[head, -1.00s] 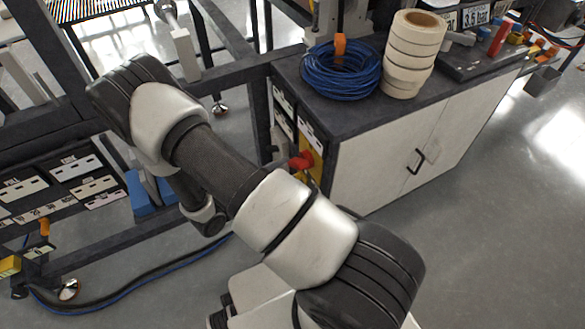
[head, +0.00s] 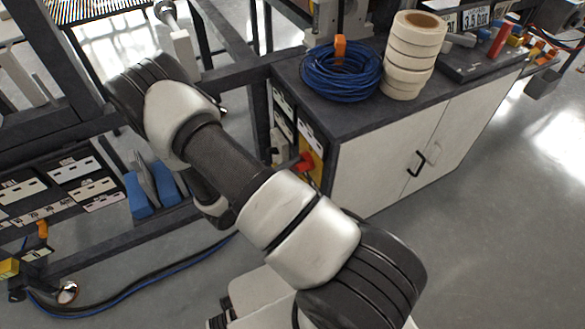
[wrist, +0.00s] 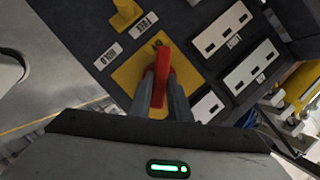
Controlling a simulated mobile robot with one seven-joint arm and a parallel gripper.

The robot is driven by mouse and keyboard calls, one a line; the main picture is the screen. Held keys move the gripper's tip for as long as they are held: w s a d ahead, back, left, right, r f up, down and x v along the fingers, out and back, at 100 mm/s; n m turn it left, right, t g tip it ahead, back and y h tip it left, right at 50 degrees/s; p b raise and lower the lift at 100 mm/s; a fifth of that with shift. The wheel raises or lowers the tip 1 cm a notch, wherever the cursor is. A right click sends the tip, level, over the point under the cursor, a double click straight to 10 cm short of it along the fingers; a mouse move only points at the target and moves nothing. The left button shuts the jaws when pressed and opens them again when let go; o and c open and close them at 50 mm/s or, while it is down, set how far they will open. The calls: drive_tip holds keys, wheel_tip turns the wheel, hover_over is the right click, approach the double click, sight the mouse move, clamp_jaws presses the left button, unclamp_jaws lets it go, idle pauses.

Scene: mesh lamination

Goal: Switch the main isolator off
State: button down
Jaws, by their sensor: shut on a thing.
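The main isolator is a red handle (wrist: 161,78) on a yellow plate (wrist: 128,76) in a dark panel in the wrist view. In the head view the red handle (head: 304,161) shows on the end face of the cabinet, in front of its yellow plate (head: 317,171). My gripper (wrist: 160,84) is shut on the red handle, with one grey finger on each side of it. The handle runs roughly up and down in the wrist view, slightly tilted. The fingers hide part of its sides. In the head view I cannot make out the fingers clearly.
Printed labels (wrist: 143,25) and a yellow part (wrist: 125,14) lie near the plate. White slotted modules (wrist: 227,28) sit to its right. The cabinet (head: 385,150) carries blue hose (head: 341,75) and stacked tape rolls (head: 412,55). Open floor (head: 480,230) lies right of it.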

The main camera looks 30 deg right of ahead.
drive_tip(key=m+t, duration=0.1)
drive_tip(key=m+b, duration=0.1)
drive_tip(key=m, duration=0.1)
drive_tip(key=shift+s+f+t+h, duration=0.15)
drive_tip(key=shift+f+t+h, duration=0.15)
drive_tip(key=shift+t+h, duration=0.1)
drive_tip(key=shift+f+m+t+h+b, duration=0.15)
drive_tip(key=shift+m+h+b, duration=0.2)
drive_tip(key=shift+m, duration=0.55)
drive_tip(key=shift+m+t+h+b, duration=0.2)
drive_tip(key=shift+m+b, duration=0.25)
drive_tip(key=shift+m, duration=0.45)
drive_tip(key=c, duration=1.6)
unclamp_jaws()
drive_tip(key=shift+c, duration=0.2)
drive_tip(key=p+v, duration=0.2)
drive_tip(key=v, duration=1.5)
drive_tip(key=shift+a, duration=0.3)
